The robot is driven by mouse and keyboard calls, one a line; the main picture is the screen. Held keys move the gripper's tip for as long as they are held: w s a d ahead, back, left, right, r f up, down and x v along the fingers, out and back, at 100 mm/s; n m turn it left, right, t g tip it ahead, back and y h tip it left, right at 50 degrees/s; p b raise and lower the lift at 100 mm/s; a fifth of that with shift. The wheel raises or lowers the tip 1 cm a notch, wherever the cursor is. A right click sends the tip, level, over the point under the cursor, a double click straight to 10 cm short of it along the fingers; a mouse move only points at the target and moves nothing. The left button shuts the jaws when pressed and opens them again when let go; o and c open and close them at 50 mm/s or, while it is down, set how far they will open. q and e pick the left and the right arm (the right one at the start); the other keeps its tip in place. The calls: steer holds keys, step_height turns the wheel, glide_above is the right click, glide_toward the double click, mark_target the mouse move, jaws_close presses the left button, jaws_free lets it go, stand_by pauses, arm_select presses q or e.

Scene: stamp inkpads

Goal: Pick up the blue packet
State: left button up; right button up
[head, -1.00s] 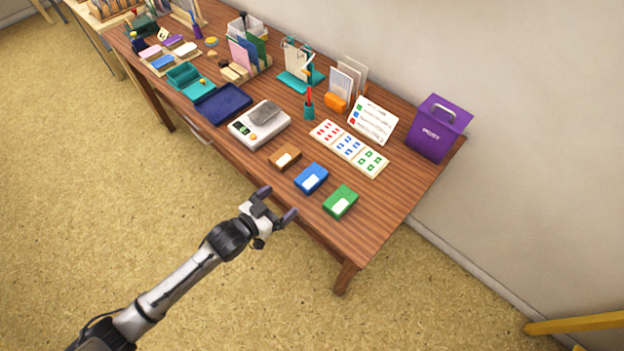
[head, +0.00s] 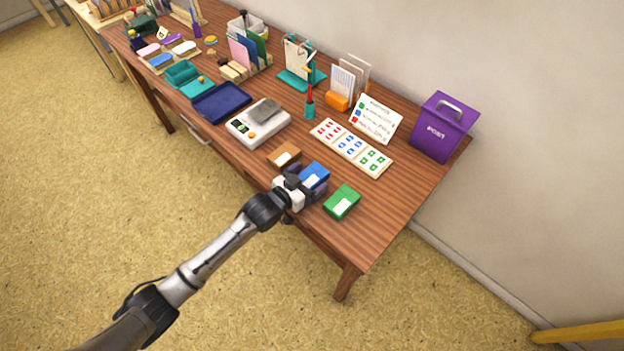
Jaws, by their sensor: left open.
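The blue packet (head: 315,174) with a white label lies near the front edge of the wooden table, between a brown packet (head: 284,156) and a green packet (head: 342,202). My left gripper (head: 309,180) is open at the blue packet, with one finger on its brown-packet side and the other on its green-packet side. The gripper body hides the near part of the blue packet. I cannot tell whether the fingers touch it. My right gripper is not in view.
Behind the packets lies a card strip (head: 350,148) with red, blue and green marks. A scale (head: 243,129) stands to the left, a purple box (head: 440,128) at the right. The table's right front corner (head: 365,245) is clear.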

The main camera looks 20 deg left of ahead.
arm_select(q)
steer(key=shift+w+d+f, duration=0.1)
steer(key=shift+w+d, duration=0.05)
steer(key=shift+w, duration=0.2)
steer(key=shift+c, duration=0.4)
steer(key=c, duration=0.9)
